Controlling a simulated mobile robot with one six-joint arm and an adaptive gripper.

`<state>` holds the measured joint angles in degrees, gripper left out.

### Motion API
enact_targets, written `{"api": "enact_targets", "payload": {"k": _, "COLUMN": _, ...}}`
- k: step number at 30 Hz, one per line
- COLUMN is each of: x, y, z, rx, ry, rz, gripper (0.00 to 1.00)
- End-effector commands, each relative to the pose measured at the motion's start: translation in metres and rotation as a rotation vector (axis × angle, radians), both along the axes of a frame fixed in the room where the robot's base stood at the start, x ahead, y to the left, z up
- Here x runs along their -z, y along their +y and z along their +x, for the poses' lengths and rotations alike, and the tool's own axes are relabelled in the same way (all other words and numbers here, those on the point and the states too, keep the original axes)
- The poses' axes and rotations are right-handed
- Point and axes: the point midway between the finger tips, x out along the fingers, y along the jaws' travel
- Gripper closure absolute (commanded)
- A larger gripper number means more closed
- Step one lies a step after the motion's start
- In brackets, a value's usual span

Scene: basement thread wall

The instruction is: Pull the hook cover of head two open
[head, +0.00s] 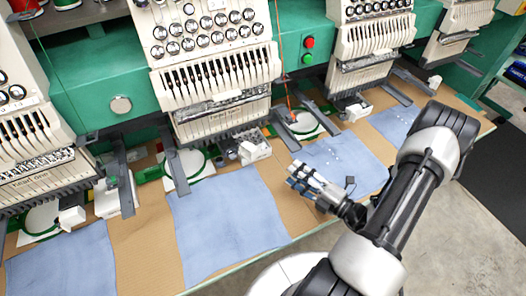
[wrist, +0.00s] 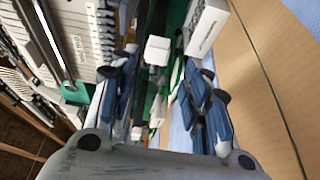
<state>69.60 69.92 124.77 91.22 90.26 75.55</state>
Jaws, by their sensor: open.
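A row of white embroidery heads stands along the green machine; no head number is readable. The second head from the left (head: 215,75) has a small white box-shaped cover (head: 253,150) below it, beside a green hoop (head: 190,165). I cannot tell whether this cover is open or closed. My gripper (head: 298,175) is open and empty, in front and to the right of this cover, above the table. In the wrist view, my gripper (wrist: 161,78) has its fingers apart. A small white block (wrist: 157,50) shows beyond and between them, and a larger white box (wrist: 207,26) lies ahead right.
Blue cloths (head: 228,222) lie on the brown table (head: 140,248). Dark hoop arms (head: 180,165) stick out under the heads. A third head (head: 372,45) with its own white cover (head: 355,111) stands to the right. Open floor (head: 440,220) lies in front.

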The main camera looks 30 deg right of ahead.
Motion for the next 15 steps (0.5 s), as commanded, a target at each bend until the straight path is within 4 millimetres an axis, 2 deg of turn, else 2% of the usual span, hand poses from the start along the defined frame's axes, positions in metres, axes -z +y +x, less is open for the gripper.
{"api": "enact_targets", "payload": {"k": 3, "x": 0.001, "y": 0.011, "z": 0.026, "rx": -0.010, "ry": -0.001, "rz": -0.003, "gripper": 0.57}}
{"api": "enact_targets", "payload": {"k": 15, "x": 0.001, "y": 0.038, "z": 0.106, "rx": -0.007, "ry": -0.003, "rz": -0.005, "gripper": 0.57}}
